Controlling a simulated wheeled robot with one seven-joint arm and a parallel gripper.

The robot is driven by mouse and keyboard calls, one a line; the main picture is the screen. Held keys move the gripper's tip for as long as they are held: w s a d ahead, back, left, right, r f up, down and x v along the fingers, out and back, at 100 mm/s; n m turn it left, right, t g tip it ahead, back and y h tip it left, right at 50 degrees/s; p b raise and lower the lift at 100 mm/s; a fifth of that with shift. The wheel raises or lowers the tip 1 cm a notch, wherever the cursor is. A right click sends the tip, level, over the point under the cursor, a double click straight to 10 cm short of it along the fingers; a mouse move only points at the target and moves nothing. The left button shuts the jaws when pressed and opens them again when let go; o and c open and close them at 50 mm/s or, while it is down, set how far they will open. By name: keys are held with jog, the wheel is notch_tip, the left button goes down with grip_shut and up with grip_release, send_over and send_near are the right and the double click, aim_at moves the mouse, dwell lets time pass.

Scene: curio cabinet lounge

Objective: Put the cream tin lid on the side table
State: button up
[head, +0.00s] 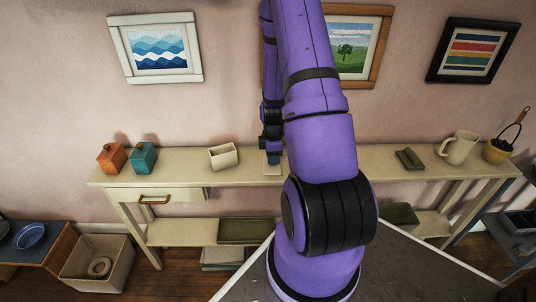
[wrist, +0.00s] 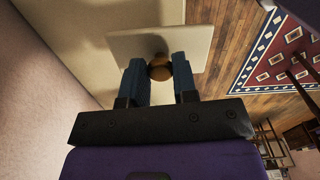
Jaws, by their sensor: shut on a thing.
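The cream tin lid (wrist: 125,44) is a flat rectangular plate with a round brown knob (wrist: 160,68). In the wrist view my gripper (wrist: 159,75) is shut on the knob, one blue finger on each side. In the head view my gripper (head: 273,157) is low over the long cream console table (head: 330,168), near its middle, with a small part of the lid (head: 272,170) showing below the fingers. I cannot tell whether the lid touches the tabletop. Low tables stand at the far left (head: 48,252) and far right (head: 490,228); which is the side table is unclear.
A blue bowl (head: 30,236) sits on the left table. A bin (head: 95,264) stands beside it.

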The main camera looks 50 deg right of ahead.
jog(key=w+d, duration=0.1)
jog(key=w, duration=0.1)
jog(key=w+d, duration=0.1)
jog(key=w, duration=0.1)
jog(key=w+d, duration=0.1)
jog(key=w, duration=0.1)
jog(key=shift+f, duration=0.3)
jog(key=shift+w+f, duration=0.2)
jog(key=shift+w, duration=0.05)
jog(key=shift+f, duration=1.6)
jog(key=o, duration=0.9)
jog(key=shift+d+f, duration=0.1)
